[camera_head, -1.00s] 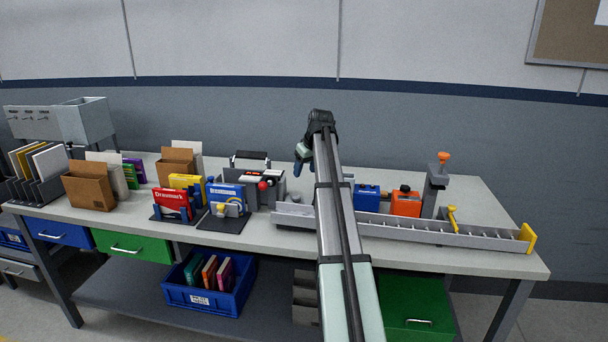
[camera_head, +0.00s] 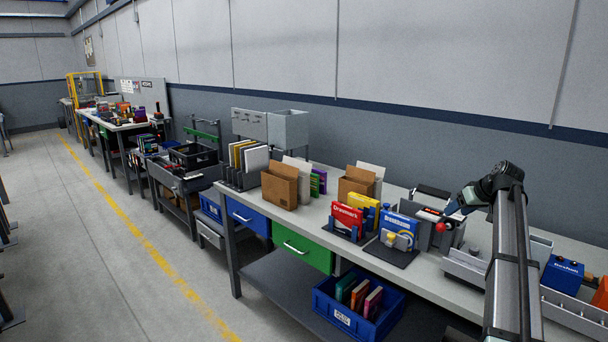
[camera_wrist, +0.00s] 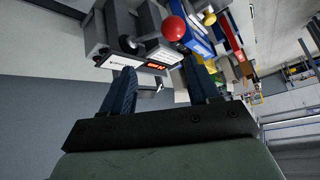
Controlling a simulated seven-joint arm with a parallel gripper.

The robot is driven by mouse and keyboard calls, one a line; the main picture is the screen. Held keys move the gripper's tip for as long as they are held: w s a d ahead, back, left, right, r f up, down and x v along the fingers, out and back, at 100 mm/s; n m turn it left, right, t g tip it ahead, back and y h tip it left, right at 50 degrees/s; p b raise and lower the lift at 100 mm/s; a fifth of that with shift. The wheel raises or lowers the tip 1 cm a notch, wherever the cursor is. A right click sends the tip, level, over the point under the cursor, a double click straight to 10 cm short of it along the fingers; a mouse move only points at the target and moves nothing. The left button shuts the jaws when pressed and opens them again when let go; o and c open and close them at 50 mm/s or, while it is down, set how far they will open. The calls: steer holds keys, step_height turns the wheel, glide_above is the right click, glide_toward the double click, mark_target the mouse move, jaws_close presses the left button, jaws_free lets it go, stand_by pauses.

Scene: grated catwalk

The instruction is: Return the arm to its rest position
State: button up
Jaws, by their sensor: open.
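My arm reaches up over the right part of the workbench (camera_head: 400,268) in the head view, with its wrist bent to the left. My gripper (camera_head: 451,211) is beside the grey machine with the red ball knob (camera_head: 441,227). In the wrist view my gripper (camera_wrist: 160,85) shows two dark blue fingers spread apart, with nothing between them. The machine's red knob also shows there (camera_wrist: 174,28), beyond the fingers, near a small red display (camera_wrist: 157,66). Whether the fingers touch the machine I cannot tell.
On the bench left of my gripper stand a blue box (camera_head: 399,230), a red box (camera_head: 346,219) and cardboard holders (camera_head: 281,186). A blue box (camera_head: 563,274) stands right of my arm. A blue bin (camera_head: 357,317) is below. The floor aisle (camera_head: 120,230) at left is clear.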

steer(key=w+a+f+n+y, duration=0.1)
steer(key=w+a+f+y, duration=0.1)
steer(key=a+f, duration=0.6)
steer(key=w+a+f+y, duration=0.15)
steer(key=a+f, duration=0.25)
steer(key=a, duration=0.8)
steer(key=s+a+f+g, duration=0.4)
steer(key=a+f, duration=0.7)
steer(key=f, duration=0.3)
steer(key=s+a+f+m+g+h, duration=0.1)
steer(key=s+a+f+g, duration=0.1)
steer(key=s+f, duration=1.15)
steer(key=s+a+f+m+g+h, duration=0.1)
steer(key=s+a+f+m+g, duration=0.15)
steer(key=s+f, duration=1.1)
steer(key=s+f+g+h, duration=0.1)
steer(key=s+f, duration=0.3)
steer(key=s, duration=0.7)
steer(key=s+d+f+g+h, duration=0.1)
steer(key=s+f, duration=0.3)
steer(key=s, duration=0.7)
steer(key=s+d+f+g+h, duration=0.1)
steer(key=s+f, duration=0.4)
steer(key=s, duration=0.6)
steer(key=shift+g+h, duration=0.65)
steer(key=shift+g, duration=0.5)
